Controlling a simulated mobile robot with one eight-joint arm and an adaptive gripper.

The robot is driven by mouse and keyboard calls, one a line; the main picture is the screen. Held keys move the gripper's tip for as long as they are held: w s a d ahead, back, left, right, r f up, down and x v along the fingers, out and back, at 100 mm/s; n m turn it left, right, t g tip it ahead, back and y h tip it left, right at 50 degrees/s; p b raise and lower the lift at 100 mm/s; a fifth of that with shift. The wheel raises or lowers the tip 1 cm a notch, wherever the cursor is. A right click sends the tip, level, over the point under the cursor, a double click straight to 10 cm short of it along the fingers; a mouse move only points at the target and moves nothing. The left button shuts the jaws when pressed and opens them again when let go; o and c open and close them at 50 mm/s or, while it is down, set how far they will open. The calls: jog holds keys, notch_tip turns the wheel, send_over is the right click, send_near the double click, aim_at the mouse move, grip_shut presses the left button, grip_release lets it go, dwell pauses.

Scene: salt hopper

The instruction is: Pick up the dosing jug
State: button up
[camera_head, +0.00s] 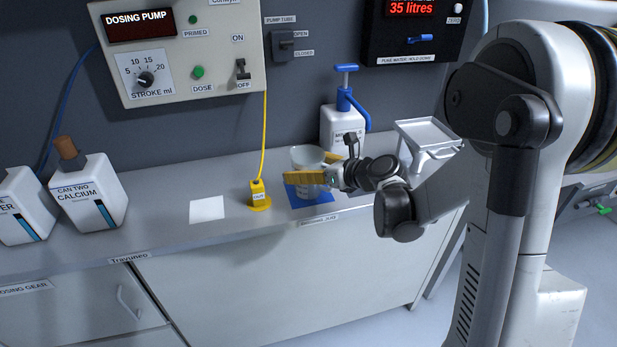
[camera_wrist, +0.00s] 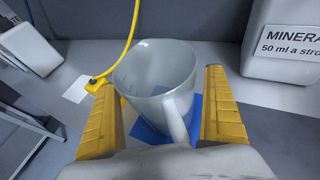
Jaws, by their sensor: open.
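The dosing jug (camera_head: 307,160) is a translucent, pale vessel standing upright on a blue mat (camera_head: 310,194) on the bench. In the wrist view the jug (camera_wrist: 150,75) has its open mouth toward the camera and its handle toward my gripper. My gripper (camera_head: 318,172) is open at the jug, with yellow fingers. In the wrist view my gripper (camera_wrist: 160,105) has one finger on each side of the jug's near part and handle. I cannot tell whether either finger touches it. Part of the jug is hidden by a finger in the head view.
A yellow outlet fitting (camera_head: 258,194) with a yellow tube stands left of the jug. A white pump bottle (camera_head: 341,125) stands behind it, and a metal tray (camera_head: 427,134) is to the right. White paper (camera_head: 207,208) and the calcium can (camera_head: 88,195) are further left.

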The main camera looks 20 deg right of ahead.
jog(key=shift+s+r, duration=0.1)
jog(key=shift+c, duration=0.7)
jog(key=c, duration=1.1)
jog(key=shift+r, duration=0.1)
